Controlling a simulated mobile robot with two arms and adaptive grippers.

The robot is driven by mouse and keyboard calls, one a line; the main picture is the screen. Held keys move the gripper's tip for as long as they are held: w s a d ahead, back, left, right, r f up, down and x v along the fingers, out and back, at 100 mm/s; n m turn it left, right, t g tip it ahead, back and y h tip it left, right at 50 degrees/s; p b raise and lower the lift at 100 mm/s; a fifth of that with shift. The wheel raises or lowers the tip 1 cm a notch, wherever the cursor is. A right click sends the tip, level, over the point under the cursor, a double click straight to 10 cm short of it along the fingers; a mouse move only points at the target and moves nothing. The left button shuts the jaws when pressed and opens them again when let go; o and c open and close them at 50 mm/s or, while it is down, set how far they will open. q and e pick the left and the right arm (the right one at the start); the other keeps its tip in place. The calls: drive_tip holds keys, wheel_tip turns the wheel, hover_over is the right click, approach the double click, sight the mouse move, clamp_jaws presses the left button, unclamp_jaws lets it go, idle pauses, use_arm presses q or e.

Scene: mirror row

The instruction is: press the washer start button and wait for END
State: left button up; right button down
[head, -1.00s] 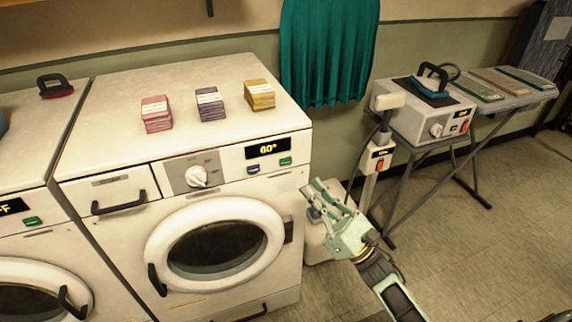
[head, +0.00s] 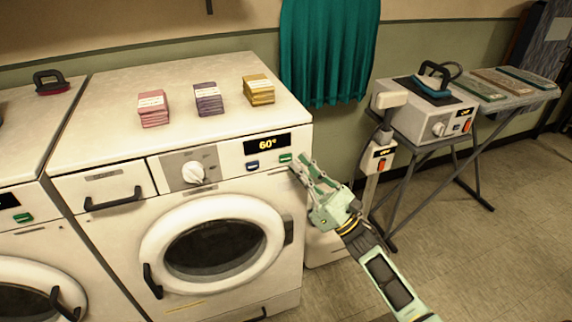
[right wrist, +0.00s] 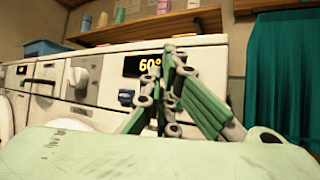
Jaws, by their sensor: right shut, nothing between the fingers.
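The white washer (head: 110,235) stands with its round door (head: 212,245) shut. Its display (head: 268,144) reads 60°. A green button (head: 285,158) and a blue button (head: 252,165) sit under the display, and a dial (head: 194,173) is to their left. My right gripper (head: 301,166) is shut and empty, its fingertips just right of and below the green button. I cannot tell whether they touch the panel. In the right wrist view the shut fingers (right wrist: 172,62) stand in front of the panel beside the display (right wrist: 142,65) and hide the green button. My left gripper is not in view.
Pink (head: 152,108), purple (head: 208,99) and yellow (head: 258,90) stacks lie on the washer top. Another washer (head: 22,245) stands at the left. An ironing table (head: 500,100) with a box and iron (head: 433,82) is at the right.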

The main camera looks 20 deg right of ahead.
drive_tip(key=shift+w, duration=0.6)
drive_tip(key=shift+b, duration=0.3)
idle(0.8)
drive_tip(key=shift+w+b, duration=0.4)
drive_tip(key=shift+b, duration=0.05)
drive_tip(key=shift+w+b, duration=0.35)
drive_tip(key=shift+b, duration=0.1)
idle(0.6)
drive_tip(key=shift+s, duration=0.8)
